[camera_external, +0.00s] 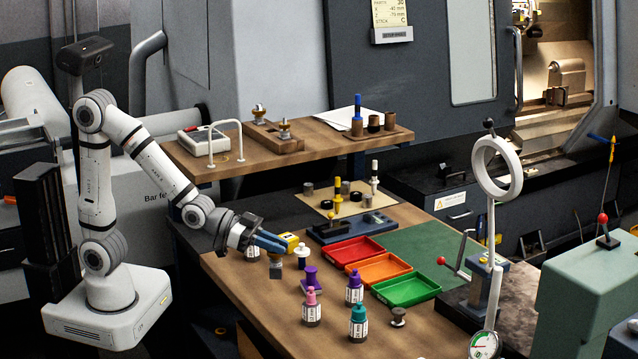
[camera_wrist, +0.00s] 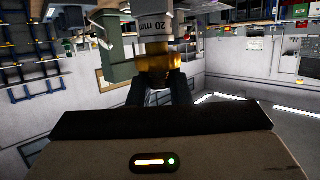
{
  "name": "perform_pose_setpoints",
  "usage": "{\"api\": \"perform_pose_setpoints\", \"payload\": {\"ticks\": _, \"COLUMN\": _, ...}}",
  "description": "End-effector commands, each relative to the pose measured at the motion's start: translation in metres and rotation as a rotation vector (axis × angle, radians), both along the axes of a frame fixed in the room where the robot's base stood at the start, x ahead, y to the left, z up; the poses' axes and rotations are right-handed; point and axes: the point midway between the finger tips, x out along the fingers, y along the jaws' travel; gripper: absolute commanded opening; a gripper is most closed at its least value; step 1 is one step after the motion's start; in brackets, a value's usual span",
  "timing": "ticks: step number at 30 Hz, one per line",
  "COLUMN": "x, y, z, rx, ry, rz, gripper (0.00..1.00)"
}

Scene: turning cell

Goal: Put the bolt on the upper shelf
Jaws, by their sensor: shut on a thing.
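My gripper (camera_external: 272,243) is shut above the front left part of the lower bench. The upper shelf (camera_external: 222,163) is a wooden board behind and above my gripper.
The upper shelf bears a white-and-red box (camera_external: 203,140), a wooden block (camera_external: 270,137) with brass-topped pieces, papers and a rack (camera_external: 378,133). A white rail (camera_external: 240,140) stands at its front left. Labelled bottles (camera_external: 311,313) and coloured trays (camera_external: 408,290) are on the lower bench. The shelf's front middle is clear.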

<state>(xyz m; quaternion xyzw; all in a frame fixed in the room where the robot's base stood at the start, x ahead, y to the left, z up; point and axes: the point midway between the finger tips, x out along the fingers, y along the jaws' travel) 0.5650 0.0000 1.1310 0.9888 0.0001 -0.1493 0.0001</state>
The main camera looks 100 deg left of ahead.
Motion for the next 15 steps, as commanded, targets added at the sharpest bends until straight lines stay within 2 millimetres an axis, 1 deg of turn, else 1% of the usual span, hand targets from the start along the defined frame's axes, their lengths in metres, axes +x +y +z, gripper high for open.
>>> {"api": "perform_pose_setpoints", "payload": {"ticks": 11, "x": -0.0001, "y": 0.0, "z": 0.0012, "rx": 0.0, "ry": -0.003, "rz": 0.0, "gripper": 0.0}}
{"api": "perform_pose_setpoints", "payload": {"ticks": 14, "x": 0.0024, "y": 0.0039, "z": 0.0047, "rx": 0.0, "ry": -0.005, "rz": 0.01, "gripper": 0.0}}
{"api": "perform_pose_setpoints", "payload": {"ticks": 15, "x": 0.0049, "y": 0.0082, "z": 0.0086, "rx": 0.001, "ry": -0.006, "rz": 0.023, "gripper": 0.0}}
